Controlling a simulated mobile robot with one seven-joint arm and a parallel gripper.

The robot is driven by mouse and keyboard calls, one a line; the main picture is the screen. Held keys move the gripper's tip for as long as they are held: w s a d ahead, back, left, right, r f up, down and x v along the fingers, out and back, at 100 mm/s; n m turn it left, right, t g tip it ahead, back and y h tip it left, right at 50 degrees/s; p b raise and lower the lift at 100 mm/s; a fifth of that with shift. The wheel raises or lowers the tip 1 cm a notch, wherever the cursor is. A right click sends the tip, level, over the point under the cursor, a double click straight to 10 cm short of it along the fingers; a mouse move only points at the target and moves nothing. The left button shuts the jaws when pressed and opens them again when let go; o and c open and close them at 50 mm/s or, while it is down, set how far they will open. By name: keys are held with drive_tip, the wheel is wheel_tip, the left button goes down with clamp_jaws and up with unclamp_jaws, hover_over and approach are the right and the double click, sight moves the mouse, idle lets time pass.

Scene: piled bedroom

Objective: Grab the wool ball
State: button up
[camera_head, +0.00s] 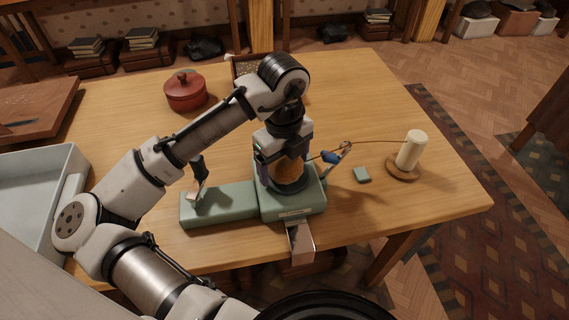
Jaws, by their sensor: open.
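The wool ball (289,171) is orange-brown and sits low on the green winder (222,203) on the wooden table. My gripper (286,163) points down over the ball from above and is open, with its fingers close around the ball's sides. The hand covers the ball's top, and I cannot tell whether the fingers touch it. A thin strand runs from near the ball, past a blue-handled metal guide (331,157), to a cream spool (411,150) on a round wooden base.
A red lidded pot (185,91) stands at the back left, and a patterned box (246,70) is behind my arm. A small green block (361,175) lies right of the winder. A grey-blue tray (32,178) and a wooden board (37,106) are at left. The back right tabletop is clear.

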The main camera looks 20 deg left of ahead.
drive_tip(key=c, duration=1.1)
